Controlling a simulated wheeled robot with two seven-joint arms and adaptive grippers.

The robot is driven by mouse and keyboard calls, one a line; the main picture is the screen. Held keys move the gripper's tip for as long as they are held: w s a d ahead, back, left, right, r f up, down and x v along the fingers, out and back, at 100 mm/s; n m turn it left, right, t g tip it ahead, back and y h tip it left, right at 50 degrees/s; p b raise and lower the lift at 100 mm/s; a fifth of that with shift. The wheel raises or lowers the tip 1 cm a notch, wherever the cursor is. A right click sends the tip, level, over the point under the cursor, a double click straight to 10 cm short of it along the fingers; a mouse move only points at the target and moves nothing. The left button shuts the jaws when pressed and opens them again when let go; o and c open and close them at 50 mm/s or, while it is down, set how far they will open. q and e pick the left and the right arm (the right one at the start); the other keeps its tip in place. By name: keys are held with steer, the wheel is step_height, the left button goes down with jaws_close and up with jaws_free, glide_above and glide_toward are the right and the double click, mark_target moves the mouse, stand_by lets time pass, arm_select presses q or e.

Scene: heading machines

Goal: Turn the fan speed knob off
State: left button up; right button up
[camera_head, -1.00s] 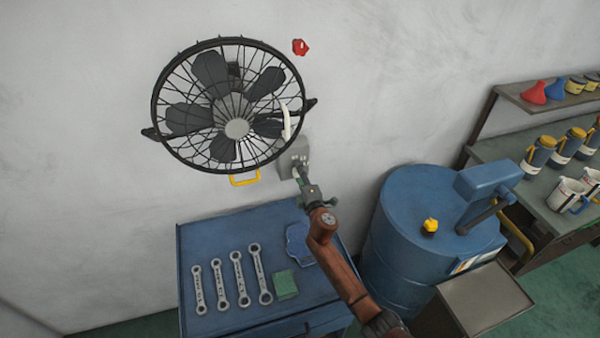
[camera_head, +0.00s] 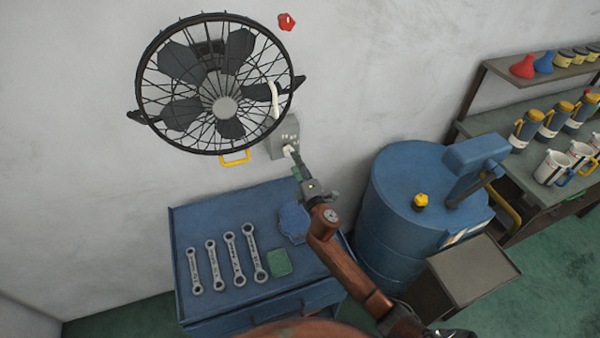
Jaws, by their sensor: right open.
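A black wall fan (camera_head: 224,107) in a wire cage hangs on the wall at upper left. A grey control box (camera_head: 283,128) sits at its lower right, with small details on its face. A small pale knob (camera_head: 289,149) shows at the box's lower edge. My right gripper (camera_head: 293,158) reaches up from below with its tips at the knob. It is open, but I cannot tell whether the fingers touch the knob or lie around it. The gripper hides part of the knob. My left gripper is not in view.
A blue cabinet (camera_head: 220,210) below the fan carries several wrenches, a green block (camera_head: 279,262) and a blue item (camera_head: 294,223). A blue drum (camera_head: 385,225) stands to the right of my arm. A red knob-like part (camera_head: 286,21) is on the wall.

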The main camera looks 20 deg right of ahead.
steer(key=shift+s, duration=2.2)
steer(key=shift+d, duration=0.1)
